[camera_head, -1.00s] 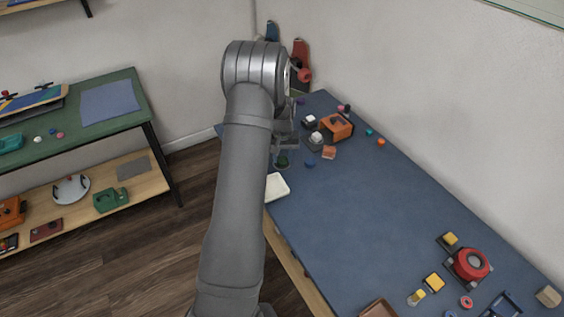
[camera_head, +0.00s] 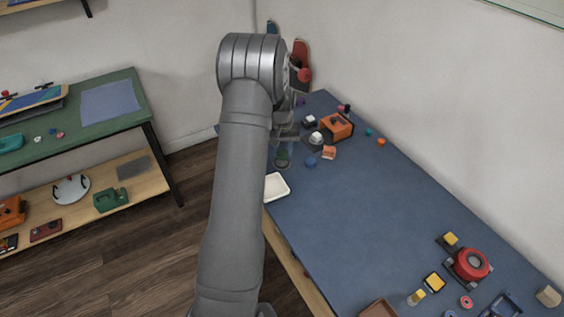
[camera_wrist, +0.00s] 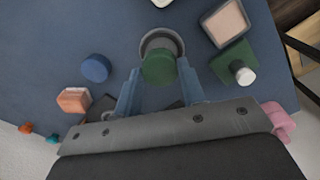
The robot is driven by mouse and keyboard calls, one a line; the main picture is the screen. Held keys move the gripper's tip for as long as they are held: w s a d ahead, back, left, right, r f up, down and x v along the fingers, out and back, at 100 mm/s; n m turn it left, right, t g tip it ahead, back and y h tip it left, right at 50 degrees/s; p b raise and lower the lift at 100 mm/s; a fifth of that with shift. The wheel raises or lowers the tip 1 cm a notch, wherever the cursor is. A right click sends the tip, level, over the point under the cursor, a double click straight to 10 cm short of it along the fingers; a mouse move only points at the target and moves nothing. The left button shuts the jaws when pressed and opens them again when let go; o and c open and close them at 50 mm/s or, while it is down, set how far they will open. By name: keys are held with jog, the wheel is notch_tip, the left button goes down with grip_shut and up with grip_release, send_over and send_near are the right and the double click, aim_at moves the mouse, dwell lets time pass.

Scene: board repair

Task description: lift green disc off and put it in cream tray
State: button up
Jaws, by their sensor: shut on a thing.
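The green disc (camera_wrist: 158,68) is between my fingertips in the wrist view. My gripper (camera_wrist: 159,78) is shut on it. A grey ring-shaped holder (camera_wrist: 161,38) shows just beyond the disc, which covers part of it. In the head view the green disc (camera_head: 282,153) appears slightly above the grey holder (camera_head: 282,164), and my gripper (camera_head: 284,142) is partly hidden by my arm. The cream tray (camera_head: 286,191) lies near the table edge, nearer the camera than the holder, with its left part behind my arm. It looks empty.
A blue disc (camera_wrist: 96,68) and an orange block (camera_wrist: 73,100) lie beside the holder. A green square with a white knob (camera_wrist: 237,68) and a pinkish tray (camera_wrist: 225,22) are on its other side. The orange device (camera_head: 337,126) stands farther back. The middle blue tabletop is clear.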

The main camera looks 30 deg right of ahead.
jog(key=shift+r, duration=1.3)
jog(key=s+a+r+m, duration=0.2)
jog(key=s+r+m, duration=0.1)
jog(key=s, duration=0.6)
jog(key=s+a+r+m, duration=0.2)
jog(key=s+a+m, duration=0.1)
jog(key=s, duration=0.7)
jog(key=w+a+f, duration=0.1)
jog(key=w+f, duration=0.1)
jog(key=w, duration=0.1)
jog(key=w+a+f, duration=0.1)
jog(key=w+f, duration=0.1)
jog(key=w, duration=0.2)
jog(key=w+a+f, duration=0.2)
jog(key=w, duration=0.1)
jog(key=shift+w+f, duration=0.35)
jog(key=shift+f, duration=2)
